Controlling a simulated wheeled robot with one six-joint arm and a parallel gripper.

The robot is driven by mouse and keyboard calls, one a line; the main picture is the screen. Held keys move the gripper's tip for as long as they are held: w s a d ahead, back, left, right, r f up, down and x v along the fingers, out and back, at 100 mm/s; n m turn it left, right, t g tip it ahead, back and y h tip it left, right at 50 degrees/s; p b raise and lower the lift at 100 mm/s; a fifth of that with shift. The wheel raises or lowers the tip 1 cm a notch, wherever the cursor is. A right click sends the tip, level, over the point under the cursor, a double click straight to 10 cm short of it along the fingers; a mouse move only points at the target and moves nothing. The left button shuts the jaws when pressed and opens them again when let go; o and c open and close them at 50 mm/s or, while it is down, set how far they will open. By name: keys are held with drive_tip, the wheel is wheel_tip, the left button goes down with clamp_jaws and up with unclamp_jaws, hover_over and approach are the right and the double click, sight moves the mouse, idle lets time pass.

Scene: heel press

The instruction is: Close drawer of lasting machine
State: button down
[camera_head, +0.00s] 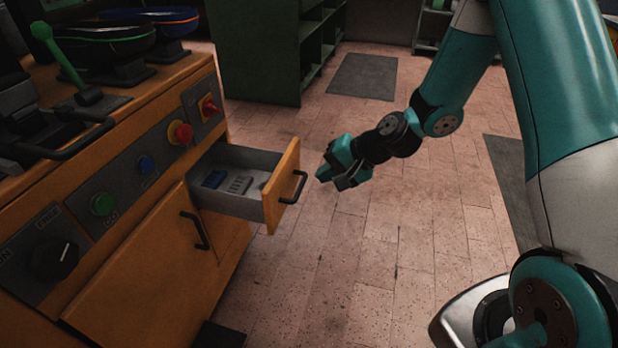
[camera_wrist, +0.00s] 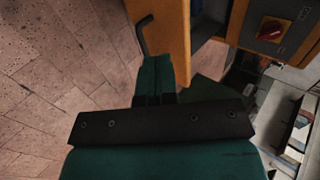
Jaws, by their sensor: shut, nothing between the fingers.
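The drawer (camera_head: 240,197) of the orange machine (camera_head: 150,245) is pulled out, with a blue item and a grey slotted part lying inside. Its orange front (camera_head: 282,190) carries a dark bar handle (camera_head: 294,187). My gripper (camera_head: 324,177) is shut and empty, a little to the right of the handle in the head view. In the wrist view the shut fingers (camera_wrist: 161,72) point toward the drawer front (camera_wrist: 165,25), with the handle (camera_wrist: 144,35) just left of the fingertips. I cannot tell whether they touch the front.
A cupboard door handle (camera_head: 195,230) sits below the drawer. A green shelf (camera_head: 262,50) stands behind. The tiled floor (camera_head: 385,255) right of the drawer is clear.

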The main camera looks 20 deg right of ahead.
sight(274, 187)
drive_tip(key=x, duration=0.3)
drive_tip(key=r+b+x, duration=0.1)
drive_tip(key=x, duration=0.3)
drive_tip(key=a+x, duration=0.1)
drive_tip(key=x, duration=0.2)
drive_tip(key=shift+w+a+b, duration=0.3)
drive_tip(key=shift+w, duration=0.15)
drive_tip(key=shift+w+a, duration=0.35)
drive_tip(key=shift+a, duration=0.1)
drive_tip(key=shift+w, duration=0.1)
